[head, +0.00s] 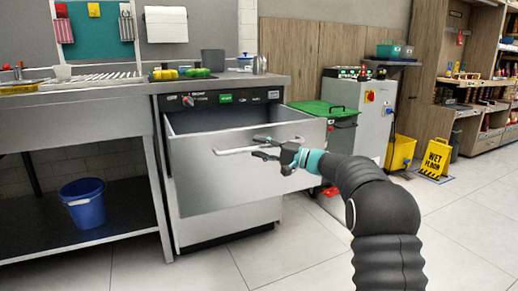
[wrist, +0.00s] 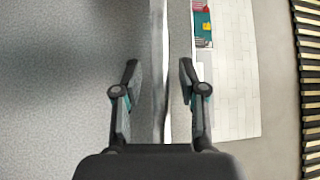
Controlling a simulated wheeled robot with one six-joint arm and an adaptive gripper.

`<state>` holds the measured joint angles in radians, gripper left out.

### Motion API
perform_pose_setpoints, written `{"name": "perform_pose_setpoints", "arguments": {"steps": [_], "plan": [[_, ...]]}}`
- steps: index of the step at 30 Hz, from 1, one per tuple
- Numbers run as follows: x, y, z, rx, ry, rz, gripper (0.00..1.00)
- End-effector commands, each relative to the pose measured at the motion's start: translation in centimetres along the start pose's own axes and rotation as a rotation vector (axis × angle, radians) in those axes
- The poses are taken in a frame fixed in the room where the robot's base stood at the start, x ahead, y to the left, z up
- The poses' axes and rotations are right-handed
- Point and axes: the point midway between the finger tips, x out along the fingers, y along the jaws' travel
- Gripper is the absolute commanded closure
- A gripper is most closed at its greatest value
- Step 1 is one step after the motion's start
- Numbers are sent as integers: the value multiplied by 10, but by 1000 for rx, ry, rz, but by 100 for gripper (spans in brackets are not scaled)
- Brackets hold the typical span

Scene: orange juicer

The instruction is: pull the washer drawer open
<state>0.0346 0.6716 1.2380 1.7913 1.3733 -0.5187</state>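The washer drawer (head: 225,180) is a large grey metal front standing well out from the washer (head: 224,98), and its open inside shows behind the front. A pale bar handle (head: 232,150) runs across the front. My gripper (head: 257,147) is at the right part of the handle, with one finger above and one below. In the wrist view, my gripper (wrist: 158,75) has its fingers apart, with the pale handle (wrist: 158,100) running between them. Gaps show on both sides, so the fingers do not appear to press on it. The handle's far right end is partly hidden by my gripper.
A sink counter (head: 80,98) stands left, with a blue bucket (head: 83,203) on its lower shelf. Right of the drawer are a green-lidded bin (head: 322,110), a grey machine (head: 362,115) and a yellow wet-floor sign (head: 436,158). Tiled floor in front is clear.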

Motion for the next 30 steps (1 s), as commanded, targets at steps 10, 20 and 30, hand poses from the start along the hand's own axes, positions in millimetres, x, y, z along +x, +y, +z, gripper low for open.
{"name": "perform_pose_setpoints", "arguments": {"steps": [10,20,30], "plan": [[-16,0,-1,1,2,0,59],[-78,0,0,0,1,0,59],[-116,0,1,1,-2,0,59]]}}
